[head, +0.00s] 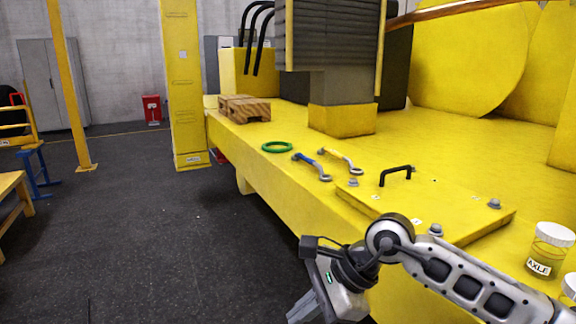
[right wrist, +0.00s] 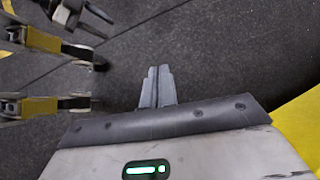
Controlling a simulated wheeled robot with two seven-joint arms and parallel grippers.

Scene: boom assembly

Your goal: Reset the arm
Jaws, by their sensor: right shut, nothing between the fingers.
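My right arm comes in from the right in the head view and bends down at its wrist beside the yellow deck (head: 270,182). My right gripper (head: 300,314) hangs low over the dark floor, off the deck's front edge, at the bottom of the picture. In the right wrist view, my right gripper (right wrist: 158,73) has its two grey fingers together with nothing between them, and dark floor lies beyond. My left gripper does not show in the head view.
On the deck lie a green ring (head: 277,147), a blue-handled wrench (head: 312,167), a yellow-handled wrench (head: 342,160), a wooden pallet (head: 244,108) and a hatch plate with a black handle (head: 396,172). A jar labelled AXLE (head: 547,250) stands at right.

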